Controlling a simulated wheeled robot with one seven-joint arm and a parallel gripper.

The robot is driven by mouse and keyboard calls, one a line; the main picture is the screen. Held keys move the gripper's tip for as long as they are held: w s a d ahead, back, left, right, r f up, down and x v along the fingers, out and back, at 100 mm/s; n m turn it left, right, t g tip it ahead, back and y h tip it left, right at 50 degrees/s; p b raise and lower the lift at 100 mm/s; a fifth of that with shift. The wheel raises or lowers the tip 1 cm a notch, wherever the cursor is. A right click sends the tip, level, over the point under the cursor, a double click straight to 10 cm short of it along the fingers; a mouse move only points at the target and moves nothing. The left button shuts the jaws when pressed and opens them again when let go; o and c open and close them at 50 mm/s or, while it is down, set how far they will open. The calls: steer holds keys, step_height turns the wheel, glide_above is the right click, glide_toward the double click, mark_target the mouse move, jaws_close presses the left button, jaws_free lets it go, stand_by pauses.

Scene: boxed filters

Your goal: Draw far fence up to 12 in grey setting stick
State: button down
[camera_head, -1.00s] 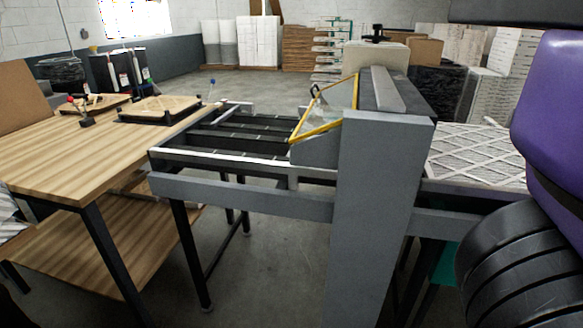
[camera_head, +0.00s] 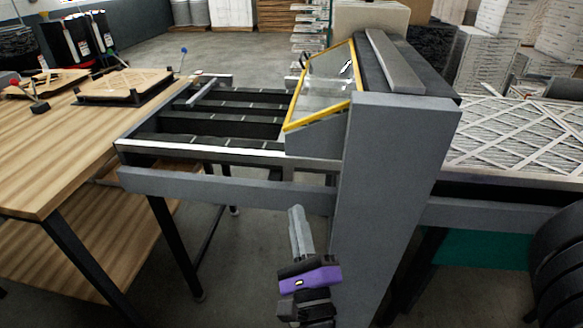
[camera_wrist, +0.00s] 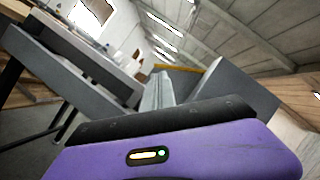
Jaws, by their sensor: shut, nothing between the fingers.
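My gripper (camera_head: 297,212) is in front of the grey machine, below its front rail, with its long grey fingers pointing up. The fingers are together and empty; they also show in the wrist view (camera_wrist: 158,88). On the slatted bed, a thin light grey bar (camera_head: 205,91) lies along the depth direction at the far left. It looks like the setting stick, but I cannot be sure. A short light piece at the bed's far edge (camera_head: 212,77) may be the far fence. Whether the two touch is too small to tell.
The machine's tall grey post (camera_head: 395,200) and yellow-framed clear guard (camera_head: 322,85) stand right of the bed. The front rail (camera_head: 220,187) lies between my gripper and the bed.

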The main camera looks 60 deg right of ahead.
steer(key=w+d+f+m+g+h, duration=0.15)
steer(key=w+d+m+g, duration=0.3)
steer(key=m, duration=0.45)
steer(key=m+g+y+p, duration=0.2)
steer(key=m+g+p, duration=0.1)
steer(key=m+p, duration=0.15)
glide_toward(292, 163)
steer(key=shift+m, duration=0.35)
steer(key=x, duration=0.6)
steer(key=shift+r+b, duration=0.1)
steer(key=shift+b, duration=0.25)
steer(key=shift+w+d, duration=0.15)
steer(key=shift+d, duration=0.2)
steer(key=b+x, duration=0.1)
steer(key=x, duration=0.8)
